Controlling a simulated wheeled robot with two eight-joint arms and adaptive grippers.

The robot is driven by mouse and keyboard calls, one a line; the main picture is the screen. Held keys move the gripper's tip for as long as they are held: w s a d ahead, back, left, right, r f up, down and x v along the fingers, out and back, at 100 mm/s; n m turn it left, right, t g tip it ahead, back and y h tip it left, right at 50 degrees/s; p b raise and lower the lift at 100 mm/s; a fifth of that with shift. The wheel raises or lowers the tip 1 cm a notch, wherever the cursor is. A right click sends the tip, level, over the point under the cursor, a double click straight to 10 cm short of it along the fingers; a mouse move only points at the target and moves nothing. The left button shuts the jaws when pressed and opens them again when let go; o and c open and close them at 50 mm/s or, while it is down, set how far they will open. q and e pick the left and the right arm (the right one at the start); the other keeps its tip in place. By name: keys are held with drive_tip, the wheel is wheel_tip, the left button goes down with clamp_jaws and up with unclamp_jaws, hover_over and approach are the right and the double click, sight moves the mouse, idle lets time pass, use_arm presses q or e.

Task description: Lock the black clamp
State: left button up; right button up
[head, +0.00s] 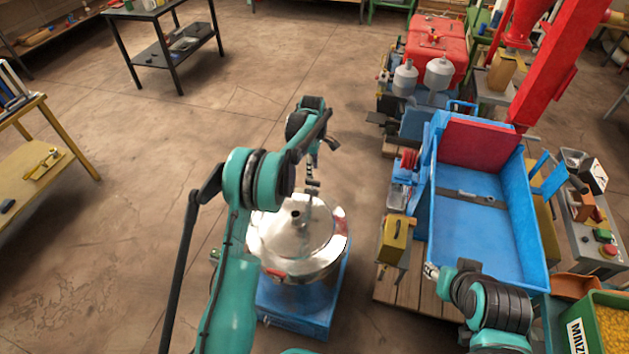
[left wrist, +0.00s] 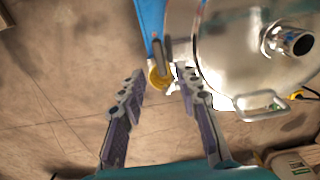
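A round steel vessel (head: 300,245) with a domed lid and short spout stands on a blue base (head: 297,305). Its lid (left wrist: 240,55) fills the upper right of the left wrist view. A narrow dark lever (left wrist: 168,46) at the vessel's rim may be the black clamp. A round yellow piece (left wrist: 158,78) lies just below it. My left gripper (left wrist: 161,82) is open and empty. Its fingertips lie either side of the yellow piece in the picture; contact cannot be told. My right gripper (head: 431,271) is low at the right, its fingers too small to judge.
A blue hopper machine (head: 485,240) on a wooden pallet (head: 415,305) stands right of the vessel. A yellow box (head: 393,240) sits between them. A maize crate (head: 610,325) is at the lower right. The floor left of the vessel is clear.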

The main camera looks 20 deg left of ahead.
sight(313, 181)
use_arm(q)
wheel_tip(313, 181, down, 7)
drive_tip(key=shift+r+b, duration=0.2)
drive_tip(key=shift+b, duration=0.8)
drive_tip(key=shift+r, duration=0.1)
clamp_jaws()
